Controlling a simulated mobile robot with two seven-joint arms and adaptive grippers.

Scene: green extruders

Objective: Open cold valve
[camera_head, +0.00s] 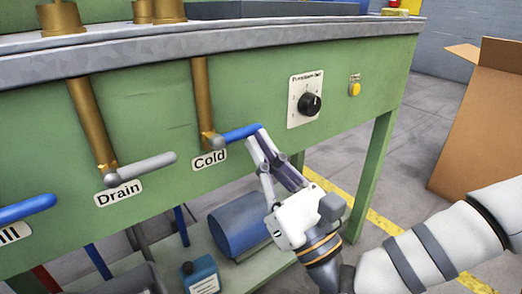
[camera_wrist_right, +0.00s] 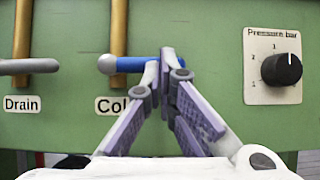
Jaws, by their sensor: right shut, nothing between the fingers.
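The cold valve has a blue lever (camera_head: 243,132) standing out level to the right from the foot of a brass pipe (camera_head: 202,97), above the "Cold" label (camera_head: 209,159). In the right wrist view the blue lever (camera_wrist_right: 132,64) also lies level, its right end meeting the fingertips. My right gripper (camera_head: 256,135) is shut with its tips together at the free end of the lever. The fingertips hide that end, and I cannot tell whether they touch it. My left gripper is not in view.
The drain valve's grey lever (camera_head: 147,167) is to the left. A pressure knob (camera_head: 309,104) and a yellow button (camera_head: 354,89) are on the green panel at right. A cardboard box (camera_head: 482,125) stands at far right. A blue cylinder (camera_head: 238,222) lies below the panel.

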